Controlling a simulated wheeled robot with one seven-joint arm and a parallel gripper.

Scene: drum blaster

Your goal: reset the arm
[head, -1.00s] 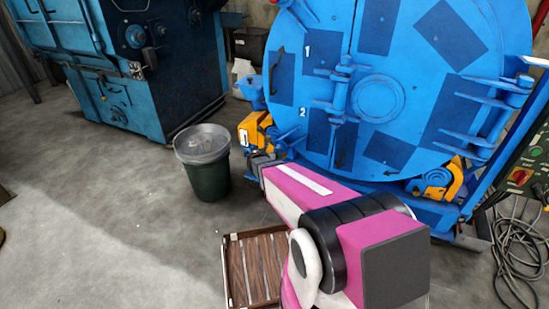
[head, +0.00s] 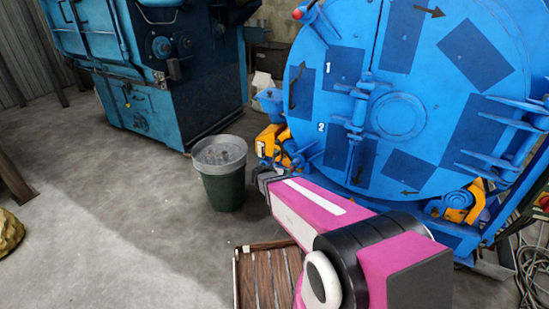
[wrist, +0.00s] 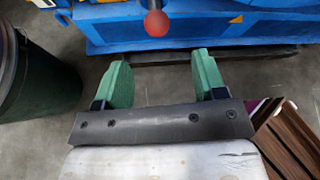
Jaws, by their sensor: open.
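My pink and white arm reaches forward from the bottom right of the head view. My gripper (wrist: 161,70) shows in the wrist view with two green fingers set wide apart and nothing between them. In the head view the dark end of the arm is just right of the bin, low in front of the big blue drum machine (head: 400,115); the fingers cannot be made out there. In the wrist view a red ball knob (wrist: 156,23) on the blue machine is beyond the fingers, apart from them.
A dark green bin (head: 224,190) stands left of my gripper; it also shows in the wrist view (wrist: 40,70). A slatted wooden crate (head: 266,278) lies beside my arm. A second blue machine (head: 180,90) stands behind left. Floor at left is clear, with a yellow object (head: 10,232) at the edge.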

